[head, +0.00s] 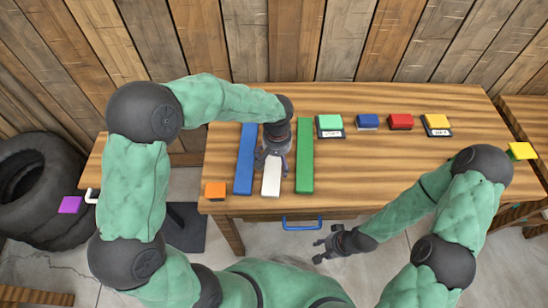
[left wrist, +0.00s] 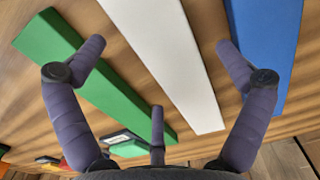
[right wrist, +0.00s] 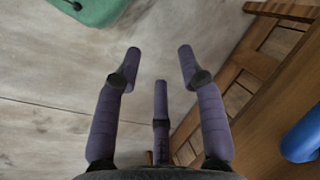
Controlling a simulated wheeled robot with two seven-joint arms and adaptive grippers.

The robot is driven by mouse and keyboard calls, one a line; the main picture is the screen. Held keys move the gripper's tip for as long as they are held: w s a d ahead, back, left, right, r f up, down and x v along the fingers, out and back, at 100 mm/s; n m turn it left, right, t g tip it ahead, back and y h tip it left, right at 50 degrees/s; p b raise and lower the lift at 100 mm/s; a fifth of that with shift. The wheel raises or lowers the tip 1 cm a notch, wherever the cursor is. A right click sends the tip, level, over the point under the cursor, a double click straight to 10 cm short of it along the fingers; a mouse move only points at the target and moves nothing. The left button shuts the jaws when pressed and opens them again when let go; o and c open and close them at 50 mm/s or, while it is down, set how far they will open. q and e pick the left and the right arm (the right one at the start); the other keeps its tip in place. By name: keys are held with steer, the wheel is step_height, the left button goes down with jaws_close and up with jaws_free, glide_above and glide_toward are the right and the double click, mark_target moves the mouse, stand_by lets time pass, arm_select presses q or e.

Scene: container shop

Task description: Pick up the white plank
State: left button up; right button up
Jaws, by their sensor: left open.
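The white plank (head: 271,179) lies on the wooden table between a blue plank (head: 245,160) on its left and a green plank (head: 304,157) on its right. My left gripper (head: 273,150) is above the white plank and hides part of it in the head view. In the left wrist view the white plank (left wrist: 172,62) runs between the open fingers of my left gripper (left wrist: 158,70), with nothing held. My right gripper (head: 322,247) is off the table's front edge, low over the floor. In the right wrist view its fingers (right wrist: 158,65) are spread and empty.
An orange block (head: 215,190) sits at the table's front left corner. Small green, blue, red and yellow blocks stand along the table's right half, some on dark labelled bases. A blue drawer handle (head: 302,223) juts from the front edge. The table's middle right is clear.

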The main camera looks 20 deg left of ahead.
arm_select(q)
step_height(320, 180, down, 2)
steer(key=shift+f, duration=0.1)
steer(key=c, duration=1.3)
steer(key=shift+r, duration=0.25)
